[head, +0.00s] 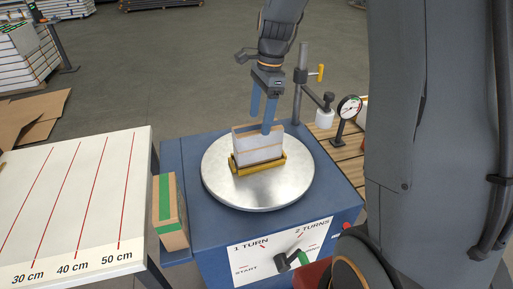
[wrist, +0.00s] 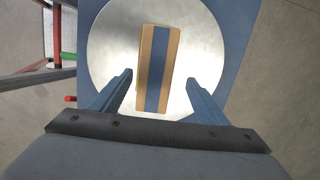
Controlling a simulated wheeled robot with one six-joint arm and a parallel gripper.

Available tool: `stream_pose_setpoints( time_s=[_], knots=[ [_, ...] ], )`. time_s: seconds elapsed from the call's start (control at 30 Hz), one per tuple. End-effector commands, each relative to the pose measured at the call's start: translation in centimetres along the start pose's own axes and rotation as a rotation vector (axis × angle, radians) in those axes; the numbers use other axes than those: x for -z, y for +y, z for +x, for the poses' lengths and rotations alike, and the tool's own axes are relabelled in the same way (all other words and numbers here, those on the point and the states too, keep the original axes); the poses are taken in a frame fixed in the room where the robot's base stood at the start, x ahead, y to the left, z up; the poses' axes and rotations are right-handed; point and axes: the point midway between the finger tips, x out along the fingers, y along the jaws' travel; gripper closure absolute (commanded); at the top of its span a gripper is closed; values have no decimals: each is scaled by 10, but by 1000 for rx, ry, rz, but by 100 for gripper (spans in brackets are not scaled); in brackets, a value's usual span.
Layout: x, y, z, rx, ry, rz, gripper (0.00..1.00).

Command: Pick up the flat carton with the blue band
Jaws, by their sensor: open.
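The flat carton (head: 258,150) stands on edge in a yellow holder (head: 237,168) on the round metal turntable (head: 218,188). In the head view its near face is mostly pale with brown edges. In the wrist view the carton (wrist: 146,62) shows brown with a blue band along its length. My gripper (head: 261,125) is open and points down just above the carton, its fingertips close to the top edge. In the wrist view my gripper (wrist: 159,80) has its blue fingers apart, one either side of the carton's near part; contact cannot be told.
A carton with a green band (head: 168,208) stands on the blue bench's left side. A table with red distance lines (head: 85,200) is left. A post with a yellow handle (head: 301,85) and a dial gauge (head: 349,108) stand right of the turntable.

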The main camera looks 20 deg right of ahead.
Motion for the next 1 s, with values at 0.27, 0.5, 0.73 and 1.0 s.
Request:
stream_pose_setpoints(
  time_s=[0.27, 0.5, 0.73, 1.0],
  knots=[
    [-1, 2, 26, -3, 0, -1, 31],
    [-7, 10, 57, -5, -1, 0, 31],
    [-6, 8, 76, -1, 0, 0, 31],
    [-6, 8, 77, 0, 0, 0, 41]
  ],
)
